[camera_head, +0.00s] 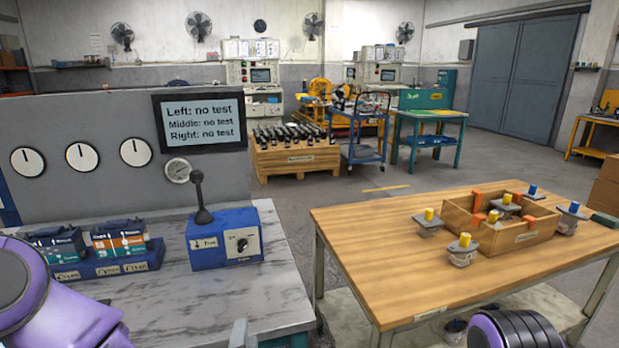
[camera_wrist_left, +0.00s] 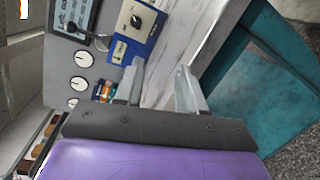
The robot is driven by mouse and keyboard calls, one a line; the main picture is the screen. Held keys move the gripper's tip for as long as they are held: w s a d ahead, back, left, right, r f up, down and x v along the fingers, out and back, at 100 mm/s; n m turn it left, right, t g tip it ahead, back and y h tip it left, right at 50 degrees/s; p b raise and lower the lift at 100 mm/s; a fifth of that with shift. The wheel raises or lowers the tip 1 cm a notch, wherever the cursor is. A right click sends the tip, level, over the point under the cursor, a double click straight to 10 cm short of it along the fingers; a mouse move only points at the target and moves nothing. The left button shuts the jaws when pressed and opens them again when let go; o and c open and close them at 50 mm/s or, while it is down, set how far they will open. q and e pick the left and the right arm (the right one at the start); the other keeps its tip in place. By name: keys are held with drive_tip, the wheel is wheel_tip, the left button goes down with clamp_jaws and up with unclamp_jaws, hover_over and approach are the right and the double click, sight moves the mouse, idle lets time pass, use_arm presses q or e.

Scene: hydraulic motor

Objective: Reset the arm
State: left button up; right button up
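A purple and dark ribbed part of my right arm (camera_head: 510,330) shows at the bottom edge of the head view. My right gripper is out of view.
A grey test bench (camera_head: 235,305) carries a blue control box (camera_head: 225,238) with a lever, and a blue rack (camera_head: 110,266) of units. A wooden table (camera_head: 370,255) holds a wooden crate (camera_head: 520,240) and several yellow-topped motors. The screen (camera_head: 203,122) reads "no test" for all three.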

use_arm(q)
drive_tip(key=s+a+f+m+g+h+p, duration=0.1)
drive_tip(key=s+a+f+m+g, duration=0.25)
drive_tip(key=f+m, duration=0.4)
drive_tip(key=s+a+f+m+g, duration=0.25)
drive_tip(key=s+f+m, duration=0.2)
drive_tip(key=f, duration=0.55)
drive_tip(key=s+a+f+m+g, duration=0.1)
drive_tip(key=s+a+f+g, duration=0.1)
drive_tip(key=s, duration=0.4)
drive_tip(key=s+a+f+m+g+y+p, duration=0.1)
drive_tip(key=s+a+f+g, duration=0.2)
drive_tip(key=s+a+f, duration=0.2)
drive_tip(key=s+a+f+m+g+y, duration=0.1)
drive_tip(key=s+a+f+g, duration=0.1)
drive_tip(key=s+a, duration=0.3)
drive_tip(key=s+f, duration=0.1)
drive_tip(key=s, duration=0.2)
drive_tip(key=shift+s+a+f+m, duration=0.15)
drive_tip(key=shift+s+f+m, duration=0.05)
drive_tip(key=shift+s+m, duration=0.2)
use_arm(e)
wheel_tip(320, 180, up, 2)
drive_tip(key=shift+r, duration=0.2)
use_arm(q)
drive_tip(key=shift+w, duration=0.1)
drive_tip(key=shift+c, duration=0.3)
use_arm(e)
drive_tip(key=shift+c, duration=0.4)
